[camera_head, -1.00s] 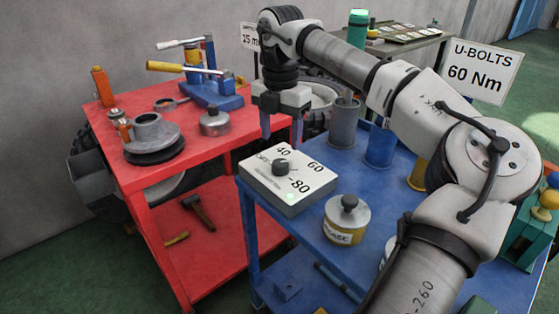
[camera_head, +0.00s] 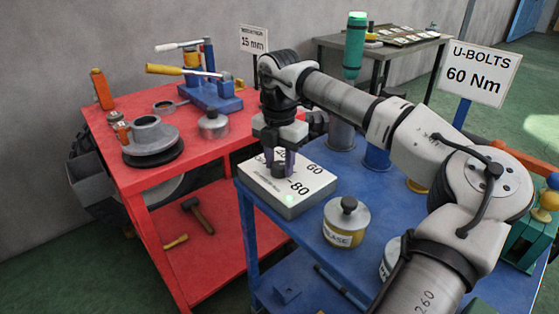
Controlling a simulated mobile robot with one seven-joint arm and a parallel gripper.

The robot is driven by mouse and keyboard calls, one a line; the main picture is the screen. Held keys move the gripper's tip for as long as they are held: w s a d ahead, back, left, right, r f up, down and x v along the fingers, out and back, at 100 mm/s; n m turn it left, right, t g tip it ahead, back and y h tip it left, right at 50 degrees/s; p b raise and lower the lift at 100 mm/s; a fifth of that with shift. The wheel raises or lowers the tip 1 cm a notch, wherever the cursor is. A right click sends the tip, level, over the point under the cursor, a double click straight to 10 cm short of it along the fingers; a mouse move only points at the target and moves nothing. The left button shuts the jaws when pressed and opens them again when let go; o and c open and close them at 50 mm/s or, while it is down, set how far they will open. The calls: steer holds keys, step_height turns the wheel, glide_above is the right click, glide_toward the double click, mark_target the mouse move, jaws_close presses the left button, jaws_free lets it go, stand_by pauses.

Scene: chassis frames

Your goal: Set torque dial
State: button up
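The torque dial box (camera_head: 262,189) is white and sits on the near left corner of the blue cart. Its top shows 60 and 80; the 40 is mostly hidden behind my gripper. A small green light glows near the 80. The dark round dial knob (camera_head: 279,169) is at the box's middle. My gripper (camera_head: 279,168) points down over the box, its two dark fingers close on either side of the knob and seemingly touching it. The knob's pointer is too covered to read. A sign (camera_head: 480,73) reads "U-BOLTS 60 Nm".
A grease tin (camera_head: 345,236) stands right of the box on the blue cart (camera_head: 311,226). Grey and blue cups stand behind my arm. The red cart (camera_head: 220,160) at left holds a hub part (camera_head: 152,136), a lidded pot (camera_head: 213,124) and a lever tool (camera_head: 208,90).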

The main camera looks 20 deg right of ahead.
steer(key=c, duration=0.3)
steer(key=n+p, duration=0.1)
steer(key=n, duration=0.4)
steer(key=shift+r+n+p, duration=0.1)
steer(key=shift+n+p, duration=0.2)
steer(key=shift+p, duration=0.05)
steer(key=n+p, duration=0.1)
steer(key=n, duration=0.5)
steer(key=n+p, duration=0.1)
steer(key=n, duration=0.5)
steer(key=shift+n+p, duration=0.3)
steer(key=shift+n, duration=0.1)
steer(key=n, duration=0.5)
steer(key=shift+w+p, duration=0.1)
steer(key=shift+p, duration=0.25)
steer(key=shift+n, duration=0.4)
